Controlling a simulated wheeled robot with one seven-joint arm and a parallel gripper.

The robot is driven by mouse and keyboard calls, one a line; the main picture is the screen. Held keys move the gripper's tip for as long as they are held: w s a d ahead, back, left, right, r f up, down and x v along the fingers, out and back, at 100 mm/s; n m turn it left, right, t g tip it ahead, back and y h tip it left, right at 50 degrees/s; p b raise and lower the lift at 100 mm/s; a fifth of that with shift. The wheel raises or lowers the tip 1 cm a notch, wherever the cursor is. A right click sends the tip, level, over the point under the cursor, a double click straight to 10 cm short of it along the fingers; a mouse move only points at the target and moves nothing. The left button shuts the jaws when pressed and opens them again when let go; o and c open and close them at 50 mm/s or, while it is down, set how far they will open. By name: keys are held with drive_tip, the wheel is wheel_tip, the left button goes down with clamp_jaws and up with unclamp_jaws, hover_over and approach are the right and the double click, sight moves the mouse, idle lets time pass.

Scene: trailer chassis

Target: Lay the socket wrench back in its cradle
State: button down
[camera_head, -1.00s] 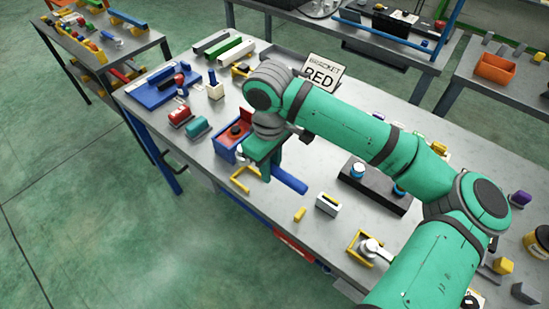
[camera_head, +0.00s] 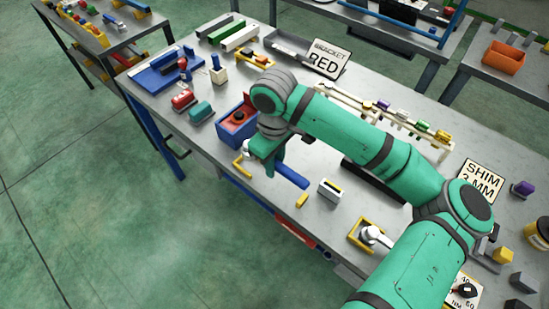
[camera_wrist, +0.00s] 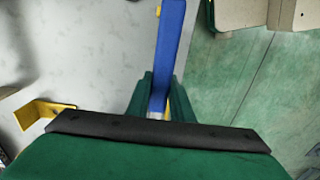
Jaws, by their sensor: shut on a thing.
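My gripper (camera_head: 271,163) points down at the front part of the workbench and is shut on a blue bar, which I take for the handle of the socket wrench (camera_head: 292,176). In the wrist view the blue handle (camera_wrist: 169,45) runs upward from between my green fingers (camera_wrist: 158,100). The wrench's other end is hidden by my gripper. A yellow angled bracket (camera_head: 242,165) is beside my gripper, and a small yellow block (camera_head: 302,200) is near the handle's free end. They may be parts of the cradle; I cannot tell. Whether the wrench touches anything below is unclear.
A blue-and-red box (camera_head: 237,125) stands close behind my gripper. A white slotted block (camera_head: 330,190) and a yellow frame with a round-headed part (camera_head: 370,235) lie to the right. A rack of small parts (camera_head: 385,110) is behind my arm. The bench's front edge is close.

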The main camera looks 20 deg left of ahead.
drive_tip(key=shift+f, duration=3)
drive_tip(key=c, duration=1)
unclamp_jaws()
drive_tip(key=shift+r, duration=0.1)
drive_tip(key=shift+r, duration=3.9)
